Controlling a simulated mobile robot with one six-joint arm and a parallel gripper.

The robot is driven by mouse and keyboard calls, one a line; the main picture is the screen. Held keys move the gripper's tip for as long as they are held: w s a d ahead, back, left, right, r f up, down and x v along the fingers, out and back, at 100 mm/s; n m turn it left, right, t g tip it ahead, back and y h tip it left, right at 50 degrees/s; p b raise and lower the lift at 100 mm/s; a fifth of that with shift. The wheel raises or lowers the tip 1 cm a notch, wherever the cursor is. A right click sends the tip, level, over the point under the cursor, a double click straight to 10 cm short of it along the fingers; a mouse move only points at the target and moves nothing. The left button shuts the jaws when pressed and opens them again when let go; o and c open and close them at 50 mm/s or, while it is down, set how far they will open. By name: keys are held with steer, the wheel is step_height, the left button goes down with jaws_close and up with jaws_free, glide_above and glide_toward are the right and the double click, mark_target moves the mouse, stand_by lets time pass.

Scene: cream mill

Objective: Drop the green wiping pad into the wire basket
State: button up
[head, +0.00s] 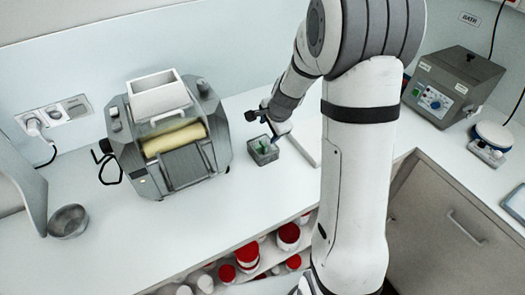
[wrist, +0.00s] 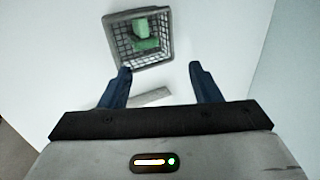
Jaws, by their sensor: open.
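The wire basket (wrist: 109,40) stands on the white counter, seen from above in the wrist view. The basket (head: 252,153) also shows near the middle of the head view, right of the roller machine. The green wiping pad (wrist: 147,44) lies inside the basket in the wrist view. Green also shows inside the basket in the head view (head: 263,147). My gripper (wrist: 163,82) is open and empty, its two dark blue fingers apart beside the basket's near rim. In the head view my gripper (head: 266,128) is by the basket, small and partly hidden.
The roller machine (head: 170,135) with its yellow roller stands left of the basket. A metal bowl (head: 68,221) is at the far left. A grey control box (head: 452,86) stands at the right. Red-lidded jars (head: 247,254) sit on a shelf below. The counter between bowl and machine is clear.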

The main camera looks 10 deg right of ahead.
steer(key=v, duration=0.7)
steer(key=shift+s+r, duration=0.2)
steer(key=shift+r, duration=0.15)
steer(key=shift+d, duration=0.1)
steer(key=s+r+n+b, duration=0.1)
steer(key=s+r+n, duration=0.2)
steer(key=s+n, duration=0.4)
steer(key=s+a+r+n+g+h+b, duration=0.1)
steer(key=s+r+n, duration=0.2)
steer(key=s, duration=1.5)
steer(key=n, duration=0.4)
